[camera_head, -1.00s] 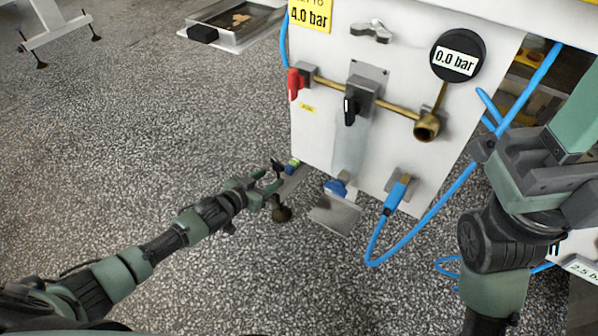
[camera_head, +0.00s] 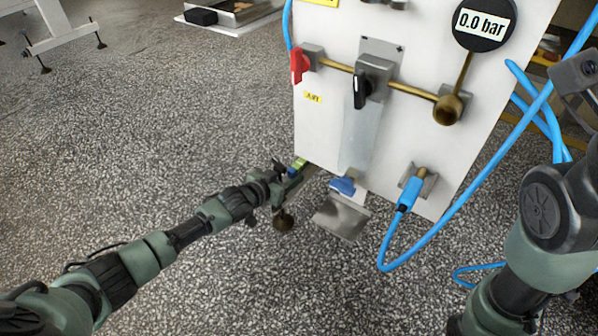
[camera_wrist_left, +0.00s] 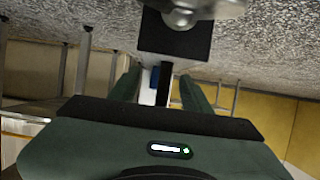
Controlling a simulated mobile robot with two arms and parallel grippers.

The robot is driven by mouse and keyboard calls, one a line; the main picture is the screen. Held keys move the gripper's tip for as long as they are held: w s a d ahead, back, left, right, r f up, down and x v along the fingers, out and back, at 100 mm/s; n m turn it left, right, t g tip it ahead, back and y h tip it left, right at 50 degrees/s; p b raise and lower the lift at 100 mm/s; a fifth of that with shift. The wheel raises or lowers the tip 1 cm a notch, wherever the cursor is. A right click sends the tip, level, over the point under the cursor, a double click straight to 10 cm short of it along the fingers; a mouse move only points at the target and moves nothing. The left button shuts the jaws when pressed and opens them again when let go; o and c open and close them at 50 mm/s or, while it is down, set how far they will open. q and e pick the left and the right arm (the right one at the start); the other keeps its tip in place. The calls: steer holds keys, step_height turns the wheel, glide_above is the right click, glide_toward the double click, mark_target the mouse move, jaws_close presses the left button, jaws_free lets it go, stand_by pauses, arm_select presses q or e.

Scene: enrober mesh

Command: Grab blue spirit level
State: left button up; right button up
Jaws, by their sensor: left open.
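The blue spirit level, a small piece with a yellow-green patch (camera_head: 298,165), shows at the low left edge of the white panel, on a narrow grey ledge. My left gripper (camera_head: 286,173) is open right at it, and its fingers partly hide it. In the left wrist view, a small blue patch (camera_wrist_left: 154,77) lies between the two open green fingers (camera_wrist_left: 160,92). I cannot tell whether the fingers touch it. My right arm stands at the right, and its gripper is out of the picture.
The white panel (camera_head: 320,135) carries a red-handled valve (camera_head: 299,66), brass pipe, a black-handled valve (camera_head: 361,88) and a 0.0 bar gauge (camera_head: 484,24). A blue hose (camera_head: 440,235) loops right.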

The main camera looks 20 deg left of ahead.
arm_select(q)
jaws_close()
steer(key=shift+r+p, duration=0.25)
steer(key=shift+p, duration=0.1)
